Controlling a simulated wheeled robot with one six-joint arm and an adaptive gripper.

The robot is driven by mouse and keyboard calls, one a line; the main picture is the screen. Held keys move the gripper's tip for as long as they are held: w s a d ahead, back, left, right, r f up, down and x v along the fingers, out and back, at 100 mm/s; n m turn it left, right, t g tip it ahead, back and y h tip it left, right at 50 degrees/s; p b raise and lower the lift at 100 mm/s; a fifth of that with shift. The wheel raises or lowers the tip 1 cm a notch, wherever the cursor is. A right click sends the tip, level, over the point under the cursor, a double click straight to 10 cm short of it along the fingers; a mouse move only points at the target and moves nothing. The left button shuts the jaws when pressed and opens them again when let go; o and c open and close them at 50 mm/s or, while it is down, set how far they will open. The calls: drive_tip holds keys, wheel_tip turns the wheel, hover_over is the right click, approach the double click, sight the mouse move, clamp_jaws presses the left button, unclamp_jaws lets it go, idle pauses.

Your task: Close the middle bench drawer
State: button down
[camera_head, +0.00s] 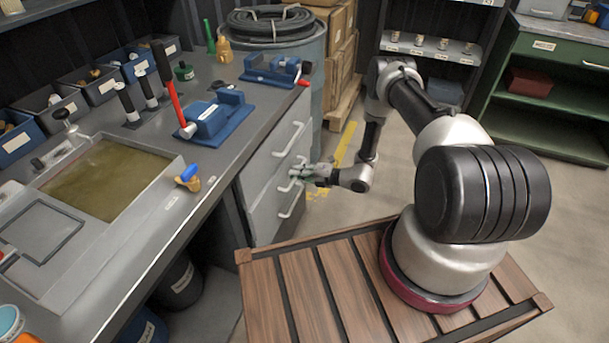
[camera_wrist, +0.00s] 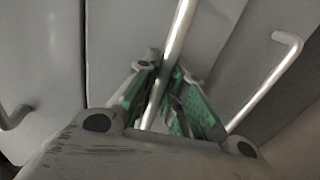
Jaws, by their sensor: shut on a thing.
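The bench drawers are a grey stack with silver bar handles under the bench, at the centre of the head view. The middle bench drawer (camera_head: 266,183) is partly covered by my gripper, and I cannot tell clearly how far it stands out. My gripper (camera_head: 300,171) is at the middle handle. In the wrist view my gripper (camera_wrist: 163,92) has its green-padded fingers shut around the silver handle bar (camera_wrist: 178,35), which passes between them. The top drawer's handle (camera_head: 289,140) and the lower handle (camera_head: 293,199) are clear of my gripper.
A barrel (camera_head: 320,50) with a coiled hose stands beyond the drawers. Open floor lies right of the drawers, with green shelving (camera_head: 550,95) farther back.

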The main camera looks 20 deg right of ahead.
drive_tip(key=shift+w+a, duration=0.4)
drive_tip(key=shift+a, duration=0.05)
drive_tip(key=c, duration=1.5)
unclamp_jaws()
drive_tip(key=shift+a, duration=0.15)
drive_tip(key=v, duration=1.2)
